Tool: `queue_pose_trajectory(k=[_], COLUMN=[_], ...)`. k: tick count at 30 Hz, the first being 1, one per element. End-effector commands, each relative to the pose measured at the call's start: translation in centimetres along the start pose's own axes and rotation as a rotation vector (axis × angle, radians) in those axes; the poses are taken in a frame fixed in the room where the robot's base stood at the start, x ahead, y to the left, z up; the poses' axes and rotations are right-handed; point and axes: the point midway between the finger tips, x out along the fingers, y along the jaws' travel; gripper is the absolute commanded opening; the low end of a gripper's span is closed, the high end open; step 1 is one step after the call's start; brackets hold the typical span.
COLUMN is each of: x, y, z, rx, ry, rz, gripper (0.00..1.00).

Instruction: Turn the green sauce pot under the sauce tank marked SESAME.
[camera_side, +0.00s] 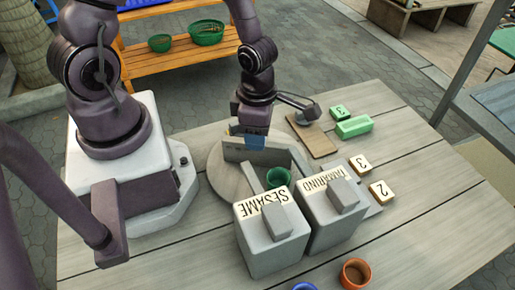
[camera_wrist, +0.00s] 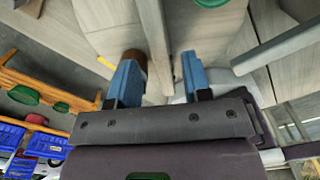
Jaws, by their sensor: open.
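The green sauce pot (camera_side: 279,177) sits on a round grey turntable (camera_side: 219,178), just behind the tanks; its edge also shows at the top of the wrist view (camera_wrist: 211,3). The SESAME tank (camera_side: 268,237) is a grey box with a lettered top, in front of the pot. Whether the pot is under its outlet, I cannot tell. Low divider walls (camera_side: 258,154) stand on the turntable. My gripper (camera_side: 256,141) is above the turntable at one divider. In the wrist view, its blue fingers (camera_wrist: 158,82) are apart, with the divider (camera_wrist: 153,35) between them.
The TAMARIND tank (camera_side: 329,222) stands right of SESAME. Orange (camera_side: 355,273) and blue (camera_side: 304,286) pots are at the front. A brown pot (camera_wrist: 136,60) is partly hidden by the left finger. Numbered blocks (camera_side: 381,191), a green block (camera_side: 354,127) and a board (camera_side: 312,138) lie right.

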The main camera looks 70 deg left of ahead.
Motion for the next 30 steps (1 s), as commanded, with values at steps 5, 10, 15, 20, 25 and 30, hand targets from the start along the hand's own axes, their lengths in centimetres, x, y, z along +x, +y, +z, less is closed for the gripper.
queue_pose_trajectory(k=[5,10,15,20,25,30], x=[2.8,4.6,5.6,5.8,5.8,5.8], y=[-0.2,-0.1,-0.1,0.0,0.0,0.0], z=[-0.1,0.0,0.0,0.0,0.0,0.0], rx=[0.005,0.002,0.001,-0.001,-0.001,-0.001], ry=[0.005,0.002,0.002,0.001,0.0,0.001], rz=[-0.002,-0.001,-0.001,0.0,0.0,0.0], gripper=[0.45,0.45,0.45,0.45,0.45,0.15])
